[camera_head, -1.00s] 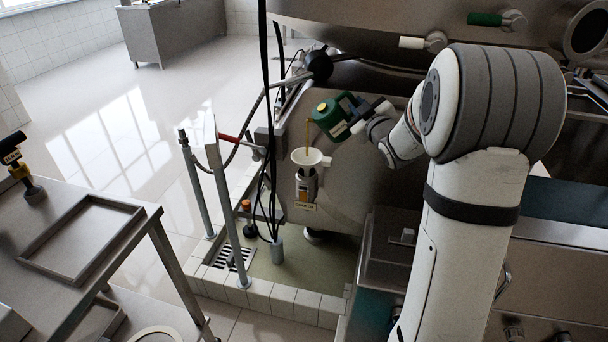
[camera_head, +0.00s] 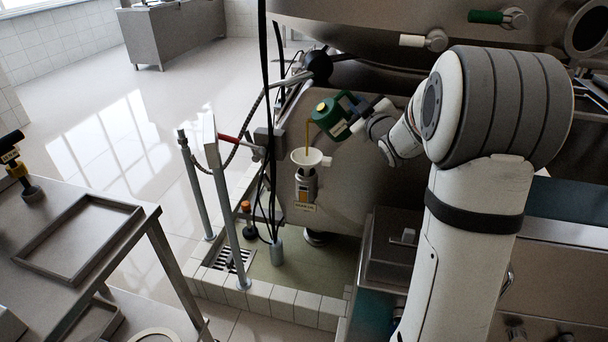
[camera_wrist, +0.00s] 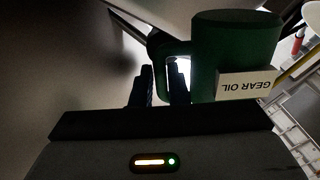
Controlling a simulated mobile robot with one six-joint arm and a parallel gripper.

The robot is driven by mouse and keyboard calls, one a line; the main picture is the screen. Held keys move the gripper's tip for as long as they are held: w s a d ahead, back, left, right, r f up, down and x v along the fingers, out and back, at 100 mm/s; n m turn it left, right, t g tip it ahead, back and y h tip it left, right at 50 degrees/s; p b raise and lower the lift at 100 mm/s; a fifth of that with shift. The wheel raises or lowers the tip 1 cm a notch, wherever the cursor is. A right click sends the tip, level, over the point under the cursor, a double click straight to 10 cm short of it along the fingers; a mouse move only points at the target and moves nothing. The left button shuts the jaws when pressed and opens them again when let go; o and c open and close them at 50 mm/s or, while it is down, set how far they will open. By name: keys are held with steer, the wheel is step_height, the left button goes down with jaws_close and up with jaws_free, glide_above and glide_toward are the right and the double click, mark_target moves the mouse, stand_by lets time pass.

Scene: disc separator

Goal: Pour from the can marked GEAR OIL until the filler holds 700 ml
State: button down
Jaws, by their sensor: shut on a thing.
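The green can (camera_head: 332,117) is tilted toward the left in the head view, above a white funnel. In the wrist view the can (camera_wrist: 235,50) bears a label reading GEAR OIL. My gripper (camera_head: 366,109) is shut on the can's handle; its dark fingers (camera_wrist: 160,88) show on the handle in the wrist view. A thin amber stream (camera_head: 307,134) runs from the can's mouth down toward the funnel (camera_head: 307,158). The funnel sits on the filler (camera_head: 306,185), which has a yellowish sight window on its front. Its level is too small to read.
The large steel machine body (camera_head: 350,185) stands behind the filler. Hanging black cables (camera_head: 266,120) and a grey post (camera_head: 228,200) stand left of the funnel. A steel table (camera_head: 75,240) with a shallow tray is at the left. A tiled kerb (camera_head: 285,300) surrounds a drain below.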

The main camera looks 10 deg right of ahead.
steer(key=shift+s+a+r+n+b, duration=0.1)
steer(key=shift+a+r+n+b, duration=0.2)
steer(key=shift+n+b, duration=0.5)
steer(key=shift+a+r+n+b, duration=0.2)
steer(key=shift+r+n+b, duration=0.15)
steer(key=shift+b, duration=0.85)
stand_by(2.8)
steer(key=shift+f, duration=0.1)
steer(key=m, duration=0.1)
steer(key=d+f+m+p, duration=0.1)
steer(key=m, duration=0.1)
steer(key=shift+d+f, duration=0.2)
steer(key=shift+f, duration=0.1)
steer(key=shift+m, duration=0.25)
steer(key=f+m, duration=0.1)
steer(key=m, duration=0.1)
steer(key=f+m, duration=0.4)
steer(key=shift+a+f, duration=0.25)
